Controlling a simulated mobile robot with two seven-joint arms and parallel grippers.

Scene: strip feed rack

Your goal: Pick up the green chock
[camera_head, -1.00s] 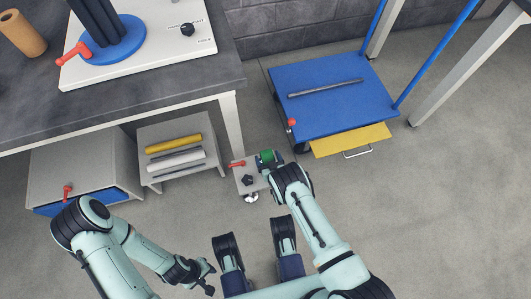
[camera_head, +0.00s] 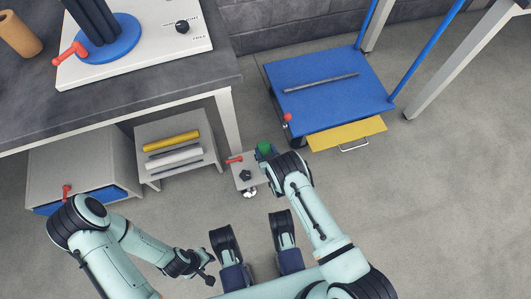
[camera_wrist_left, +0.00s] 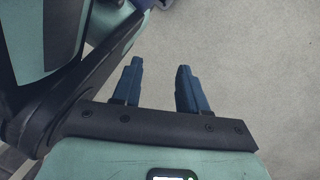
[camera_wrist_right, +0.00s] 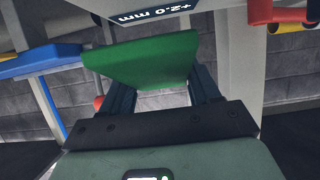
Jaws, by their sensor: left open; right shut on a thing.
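The green chock (camera_head: 264,148) shows at the far edge of a small grey stand (camera_head: 244,171) in the head view, partly hidden by my right gripper (camera_head: 267,155). In the right wrist view the chock (camera_wrist_right: 140,62) is a green wedge-like block lying across the jaws. My right gripper (camera_wrist_right: 160,85) is shut on it. I cannot tell whether the chock touches the stand. My left gripper (camera_head: 207,270) is open and empty, low over the floor; its two spread fingers (camera_wrist_left: 160,68) show in the left wrist view with bare floor beyond.
A red lever (camera_head: 235,159) and a dark knob (camera_head: 245,175) are on the small stand. A blue cart (camera_head: 330,100) with a yellow drawer (camera_head: 347,133) stands right of it. The workbench (camera_head: 150,88) and a rack of rods (camera_head: 148,133) are left. Floor at right is clear.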

